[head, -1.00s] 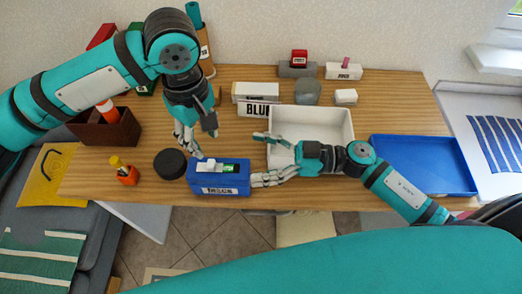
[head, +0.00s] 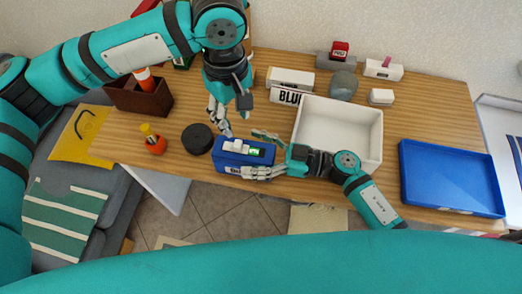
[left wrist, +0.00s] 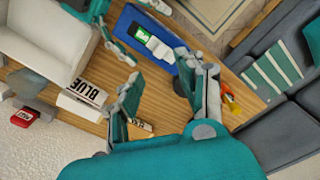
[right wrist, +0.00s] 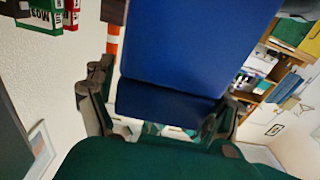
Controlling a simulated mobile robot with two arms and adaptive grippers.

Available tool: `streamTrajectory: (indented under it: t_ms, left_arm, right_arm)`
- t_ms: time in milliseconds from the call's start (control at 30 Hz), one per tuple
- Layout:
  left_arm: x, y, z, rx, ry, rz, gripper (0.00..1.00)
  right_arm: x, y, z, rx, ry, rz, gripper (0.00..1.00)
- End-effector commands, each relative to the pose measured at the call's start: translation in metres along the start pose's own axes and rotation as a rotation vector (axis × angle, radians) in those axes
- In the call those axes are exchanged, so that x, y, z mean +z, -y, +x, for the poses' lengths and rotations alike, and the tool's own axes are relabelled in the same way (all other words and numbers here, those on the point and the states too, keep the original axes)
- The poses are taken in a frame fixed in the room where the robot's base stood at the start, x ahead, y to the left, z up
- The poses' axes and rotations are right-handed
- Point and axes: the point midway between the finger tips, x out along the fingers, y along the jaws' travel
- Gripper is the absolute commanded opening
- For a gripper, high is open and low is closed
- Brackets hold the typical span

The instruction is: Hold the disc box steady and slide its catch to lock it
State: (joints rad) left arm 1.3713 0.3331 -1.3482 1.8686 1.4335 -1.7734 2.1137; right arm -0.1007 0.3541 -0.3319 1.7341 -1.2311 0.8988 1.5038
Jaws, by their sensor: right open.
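The blue disc box (head: 230,158) stands near the table's front edge. On its top are a white catch (head: 238,146) and a green patch to the catch's right. The box also shows in the left wrist view (left wrist: 126,18). My right gripper (head: 260,153) is open around the box's right end, one finger behind and one in front; its wrist view shows the blue box (right wrist: 195,50) between the fingers. Contact is unclear. A finger hides part of the front label. My left gripper (head: 226,130) hovers by the box's back left; its fingers look apart and empty.
A black round disc (head: 197,138) lies left of the box. An orange pot (head: 156,146) and a brown caddy (head: 140,100) stand farther left. A white bin (head: 340,155) is close behind my right gripper. A blue tray (head: 450,205) lies at the right.

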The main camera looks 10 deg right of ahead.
Motion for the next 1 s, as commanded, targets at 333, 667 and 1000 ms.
streamTrajectory:
  t_ms: [333, 667, 1000]
  left_arm:
    - [0.0, 0.0, 0.0, 0.0, 0.0, 0.0, 0.38]
    - [0.0, 0.0, 0.0, 0.0, 0.0, 0.0, 0.38]
    - [-0.045, 0.028, 0.003, 0.066, 0.214, -0.321, 0.0]
  right_arm:
    - [0.0, 0.0, 0.0, 0.0, 0.0, 0.0, 0.6]
    - [0.0, 0.0, 0.0, 0.0, -0.001, 0.0, 0.2]
    - [0.0, 0.0, 0.0, 0.0, -0.001, 0.0, 0.19]
